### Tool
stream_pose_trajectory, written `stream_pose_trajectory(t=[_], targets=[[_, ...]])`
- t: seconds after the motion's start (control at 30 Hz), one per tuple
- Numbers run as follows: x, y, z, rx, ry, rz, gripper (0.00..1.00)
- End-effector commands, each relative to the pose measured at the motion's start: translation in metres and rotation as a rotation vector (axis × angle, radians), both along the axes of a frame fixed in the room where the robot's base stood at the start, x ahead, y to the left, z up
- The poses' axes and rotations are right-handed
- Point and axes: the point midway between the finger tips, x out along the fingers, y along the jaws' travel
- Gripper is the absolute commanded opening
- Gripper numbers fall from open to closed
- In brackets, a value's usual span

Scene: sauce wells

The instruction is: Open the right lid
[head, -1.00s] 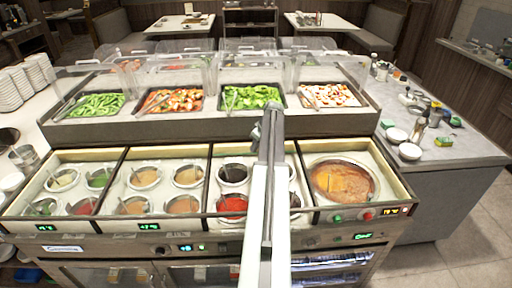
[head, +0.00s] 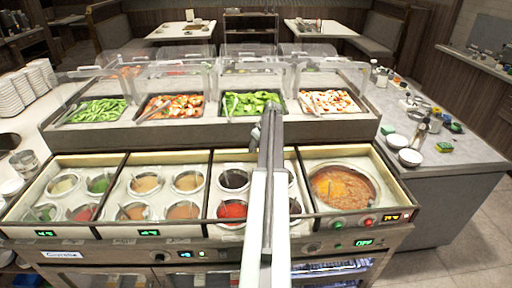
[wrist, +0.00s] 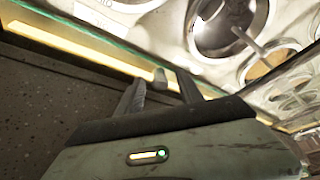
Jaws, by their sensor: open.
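The sauce counter has several framed wells in its front row. The rightmost well (head: 398,186) holds a large round pot of orange-brown stew (head: 343,187). I cannot clearly make out a lid over it; any clear cover is hard to see. My gripper (head: 268,118) is at the far end of my arm, over the rear edge of the well with the dark and red sauces, left of the stew well. In the wrist view my gripper (wrist: 160,92) has its two grey fingers apart with nothing between them. Metal sauce pots (wrist: 228,25) show beyond them.
Behind the wells, a raised row holds trays of green vegetables (head: 250,103) and other food under clear guards (head: 240,75). Cups (head: 410,157) and bottles stand on the right side counter (head: 455,160). White plates (head: 30,85) are stacked at left.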

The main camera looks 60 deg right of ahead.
Motion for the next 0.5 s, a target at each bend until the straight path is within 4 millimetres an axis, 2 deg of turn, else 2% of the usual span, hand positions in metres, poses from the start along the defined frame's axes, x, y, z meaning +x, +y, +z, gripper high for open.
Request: stream_pose_trajectory(t=[0.17, 0.4, 0.5], targets=[[-0.005, 0.001, 0.017, 0.0, 0.0, -0.001, 0.44], [-0.022, 0.004, 0.06, 0.0, 0.0, -0.001, 0.44], [-0.028, 0.005, 0.072, 0.0, 0.0, 0.0, 0.44]])
